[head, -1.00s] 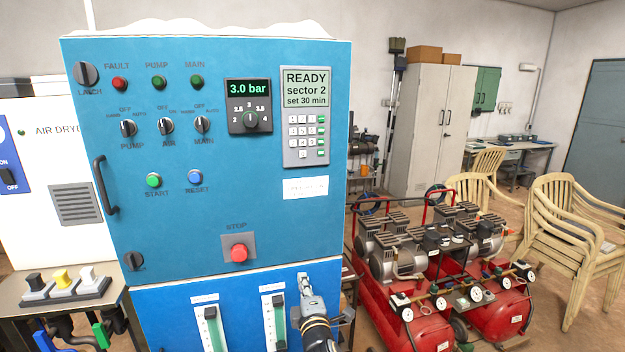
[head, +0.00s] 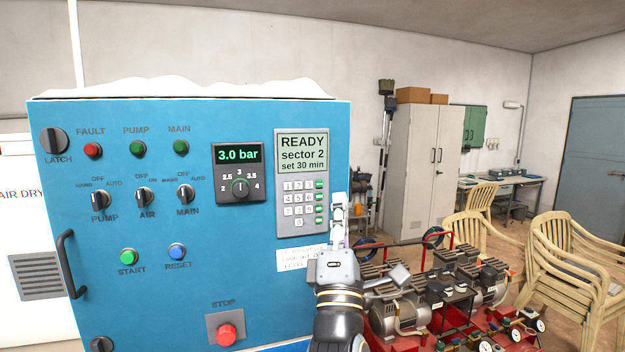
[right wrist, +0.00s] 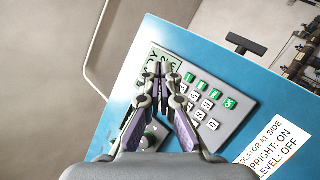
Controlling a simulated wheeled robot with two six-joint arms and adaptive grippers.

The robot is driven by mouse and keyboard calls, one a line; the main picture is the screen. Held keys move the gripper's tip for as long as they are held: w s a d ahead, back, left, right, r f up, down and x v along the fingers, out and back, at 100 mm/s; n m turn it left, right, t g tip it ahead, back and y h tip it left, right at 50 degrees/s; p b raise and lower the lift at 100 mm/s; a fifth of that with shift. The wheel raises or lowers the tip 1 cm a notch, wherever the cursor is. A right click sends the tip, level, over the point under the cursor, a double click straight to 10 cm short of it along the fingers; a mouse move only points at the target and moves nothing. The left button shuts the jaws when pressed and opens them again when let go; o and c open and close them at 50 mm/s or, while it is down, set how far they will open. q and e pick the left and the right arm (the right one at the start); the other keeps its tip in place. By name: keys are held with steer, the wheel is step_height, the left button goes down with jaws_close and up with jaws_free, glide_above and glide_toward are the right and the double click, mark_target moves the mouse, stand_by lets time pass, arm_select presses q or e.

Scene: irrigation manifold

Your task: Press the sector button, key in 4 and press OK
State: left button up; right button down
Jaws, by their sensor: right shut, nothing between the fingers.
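The keypad panel (head: 302,190) is on the right side of the blue cabinet door. Its display (head: 302,153) reads "READY, sector 2, set 30 min". Below the display are white number keys (head: 298,198) and a column of green keys (head: 320,197). In the right wrist view the green OK key (right wrist: 229,103) is legible. My right gripper (head: 339,198) is shut and empty, pointing up just right of the keypad's lower part in the head view. In the right wrist view its fingertips (right wrist: 161,70) overlap the panel near the display edge; contact cannot be told. My left gripper is not in view.
Left of the keypad are a pressure dial (head: 240,186), rotary switches, lamps and the red stop button (head: 226,334). A door handle (head: 69,264) sticks out at the left. Red compressors (head: 460,290) and stacked chairs (head: 570,255) stand to the right.

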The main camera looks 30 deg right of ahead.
mark_target(319, 184)
steer(key=shift+s+r+h, duration=0.3)
steer(key=shift+s+r, duration=0.05)
steer(key=shift+r, duration=0.05)
steer(key=shift+w, duration=0.1)
steer(key=shift+w+d+f+b, duration=0.1)
steer(key=shift+w+d+b, duration=0.4)
steer(key=shift+w, duration=0.95)
steer(key=shift+w+d+b, duration=0.2)
steer(key=shift+w+b, duration=0.5)
steer(key=shift+w, duration=0.7)
steer(key=shift+w+d+f+b, duration=0.1)
steer(key=shift+w+d+b, duration=0.4)
steer(key=shift+w, duration=0.95)
steer(key=shift+a, duration=0.15)
steer(key=shift+w, duration=0.4)
